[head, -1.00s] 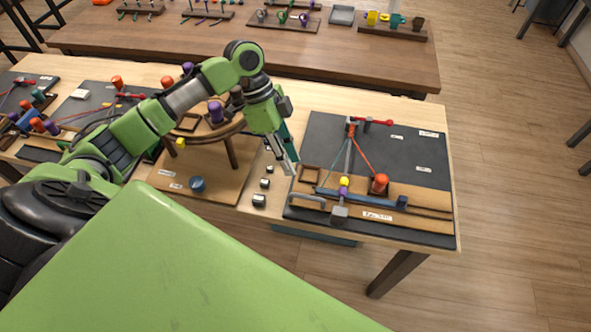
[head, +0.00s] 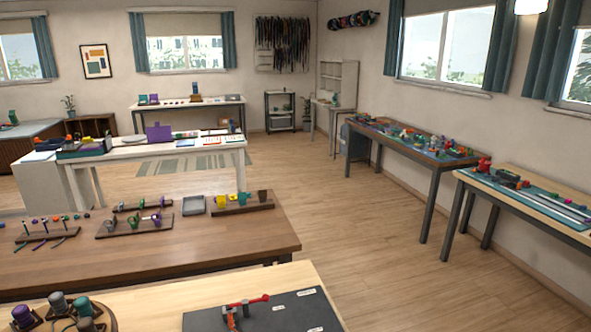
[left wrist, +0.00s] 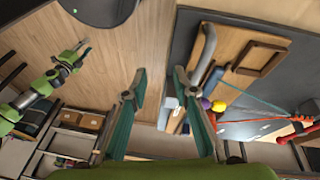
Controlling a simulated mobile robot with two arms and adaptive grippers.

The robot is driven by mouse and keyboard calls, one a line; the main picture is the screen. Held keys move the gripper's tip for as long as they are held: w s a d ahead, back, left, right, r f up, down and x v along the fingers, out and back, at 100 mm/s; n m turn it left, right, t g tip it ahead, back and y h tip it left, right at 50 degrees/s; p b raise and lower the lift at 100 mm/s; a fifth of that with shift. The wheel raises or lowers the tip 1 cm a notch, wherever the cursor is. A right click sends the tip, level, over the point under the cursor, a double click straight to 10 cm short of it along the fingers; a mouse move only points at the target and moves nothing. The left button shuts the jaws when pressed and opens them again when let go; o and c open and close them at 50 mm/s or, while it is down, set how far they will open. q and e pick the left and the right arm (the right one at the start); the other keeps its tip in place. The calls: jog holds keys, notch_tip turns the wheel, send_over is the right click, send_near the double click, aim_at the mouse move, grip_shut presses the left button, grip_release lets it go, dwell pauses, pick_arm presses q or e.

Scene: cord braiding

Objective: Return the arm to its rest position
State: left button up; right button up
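My left gripper (left wrist: 160,72) shows in the left wrist view with its two teal fingers spread apart and nothing between them. It is beside the cord board, whose grey bar handle (left wrist: 202,58) lies just right of the fingers. A yellow ball (left wrist: 218,106), a purple ball (left wrist: 205,103) and a red cord (left wrist: 262,119) are on that board, apart from the fingers. My right gripper (left wrist: 82,50) shows small at the left of that view, over the floor; its finger opening is too small to judge. Neither gripper shows in the head view.
In the head view, the near table carries a dark board (head: 265,316) with a red-handled clamp (head: 245,302). Behind it is a brown table (head: 150,262) with several racks and a grey tray (head: 194,205). Side tables line the right wall; open wooden floor (head: 350,235) lies between.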

pick_arm(q)
jog(key=s+d+f+n+t, duration=0.2)
jog(key=s+d+f+n, duration=0.15)
jog(key=s, duration=0.25)
jog(key=s+a+r+n+t+y, duration=0.1)
jog(key=s+a+r+n+y, duration=0.1)
jog(key=s+a+n+y, duration=0.4)
jog(key=s+d+f+g+h+b, duration=0.1)
jog(key=s+f+h+b, duration=0.15)
jog(key=f, duration=2.65)
jog(key=s+a+f+g+b, duration=0.1)
jog(key=s+a+f, duration=0.1)
jog(key=s+f, duration=1.5)
jog(key=shift+s+a+f, duration=0.2)
jog(key=shift+s+a, duration=0.1)
jog(key=shift+a, duration=0.1)
